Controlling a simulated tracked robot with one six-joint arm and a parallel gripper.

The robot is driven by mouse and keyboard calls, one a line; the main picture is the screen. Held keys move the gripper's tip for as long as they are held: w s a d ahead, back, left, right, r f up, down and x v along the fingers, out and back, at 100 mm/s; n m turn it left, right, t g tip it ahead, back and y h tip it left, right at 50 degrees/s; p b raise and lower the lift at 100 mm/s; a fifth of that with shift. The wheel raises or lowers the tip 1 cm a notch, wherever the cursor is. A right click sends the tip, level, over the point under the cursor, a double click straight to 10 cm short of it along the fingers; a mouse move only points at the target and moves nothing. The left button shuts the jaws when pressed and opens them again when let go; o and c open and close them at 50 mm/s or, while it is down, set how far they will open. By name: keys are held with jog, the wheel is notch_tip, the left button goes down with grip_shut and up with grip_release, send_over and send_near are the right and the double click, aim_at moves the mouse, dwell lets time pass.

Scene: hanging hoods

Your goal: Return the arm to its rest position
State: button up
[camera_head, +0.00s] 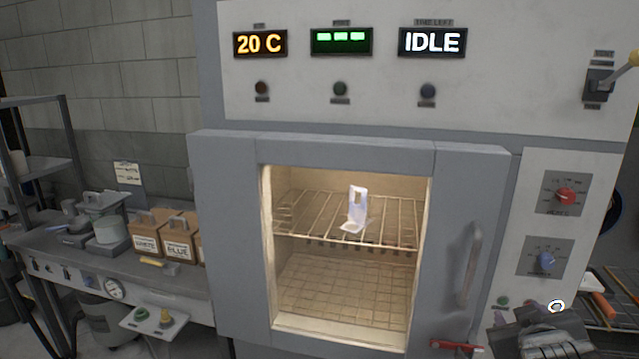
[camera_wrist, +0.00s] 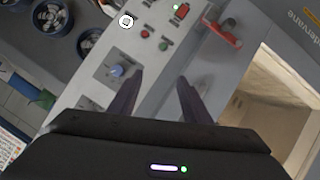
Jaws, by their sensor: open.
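My gripper (camera_wrist: 158,82) shows in the wrist view with its two dark fingers spread apart and nothing between them. In the head view my gripper (camera_head: 532,308) is at the lower right, in front of the oven's right-hand control panel (camera_head: 515,240), partly hidden by my own wrist. In the wrist view the fingers point toward the panel with the blue knob (camera_wrist: 117,71). The gap to the panel is hard to judge. The oven door (camera_head: 345,150) looks shut, and a pale bracket (camera_head: 356,212) stands on the wire rack inside.
A door handle (camera_head: 472,262) and a red latch (camera_head: 457,345) stick out left of my gripper. A rack with tools (camera_head: 603,306) stands at right. A bench (camera_head: 110,265) with boxes is at left.

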jog(key=s+a+f+g+y, duration=0.2)
jog(key=s+a, duration=0.4)
jog(key=a, duration=0.5)
jog(key=s+a+f+g+y, duration=0.2)
jog(key=s+a, duration=0.5)
jog(key=a, duration=0.4)
jog(key=shift+s+a+f+g+y, duration=0.3)
jog(key=shift+a+g+y, duration=0.1)
jog(key=shift+g+y, duration=0.6)
jog(key=shift+c, duration=0.2)
